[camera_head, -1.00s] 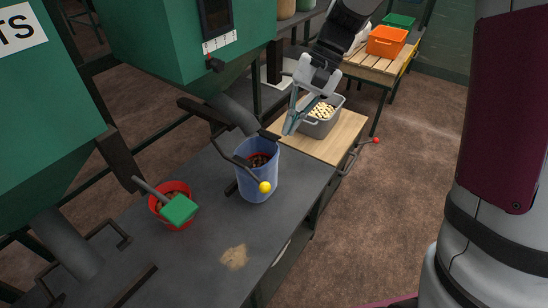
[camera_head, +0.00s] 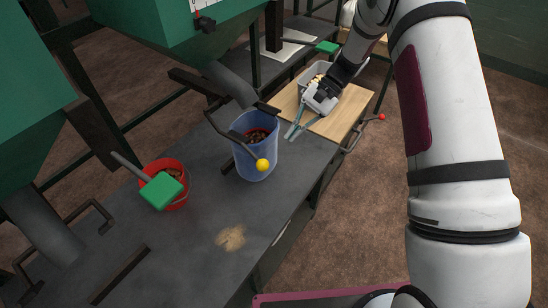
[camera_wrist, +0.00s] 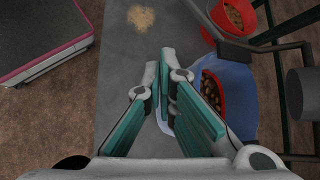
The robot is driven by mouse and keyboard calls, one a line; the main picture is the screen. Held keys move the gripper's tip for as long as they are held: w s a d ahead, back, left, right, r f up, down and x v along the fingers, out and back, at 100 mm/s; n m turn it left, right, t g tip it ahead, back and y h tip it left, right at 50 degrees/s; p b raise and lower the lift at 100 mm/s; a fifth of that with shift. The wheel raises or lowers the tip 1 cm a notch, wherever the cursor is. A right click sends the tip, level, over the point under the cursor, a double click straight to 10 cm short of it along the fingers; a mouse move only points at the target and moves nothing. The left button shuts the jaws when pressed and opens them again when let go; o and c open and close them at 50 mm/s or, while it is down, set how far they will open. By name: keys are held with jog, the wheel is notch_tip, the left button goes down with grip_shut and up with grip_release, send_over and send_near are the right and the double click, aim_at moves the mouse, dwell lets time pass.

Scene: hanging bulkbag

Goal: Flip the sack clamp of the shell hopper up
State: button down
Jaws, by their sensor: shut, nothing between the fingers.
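A dark bent clamp lever with a yellow ball end (camera_head: 262,165) hangs by a blue open sack or bin (camera_head: 258,168), ball low at its front. The blue container stands under the grey spout (camera_head: 235,85) of a green hopper (camera_head: 165,15) and holds brown pieces in a red liner or bowl. In the wrist view the blue container (camera_wrist: 241,85) is right of my fingers, and a dark bar (camera_wrist: 265,47) crosses its upper edge; the ball is hidden there. My gripper (camera_head: 293,136) is shut and empty, just right of the blue container, fingers pointing down-left. It also shows in the wrist view (camera_wrist: 166,58).
A red bucket (camera_head: 178,196) with a green scoop (camera_head: 161,190) stands left on the dark bench (camera_head: 190,245). A grey bin (camera_head: 310,73) sits on a wooden board (camera_head: 345,112) behind my gripper. A red-knobbed lever (camera_head: 381,117) juts at the right. The front bench is mostly clear.

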jog(key=p+x, duration=0.2)
jog(key=x, duration=0.8)
jog(key=s+r, duration=0.1)
jog(key=s+r+p, duration=0.1)
jog(key=r, duration=0.1)
jog(key=shift+s+a+r, duration=0.15)
jog(key=shift+r, duration=0.1)
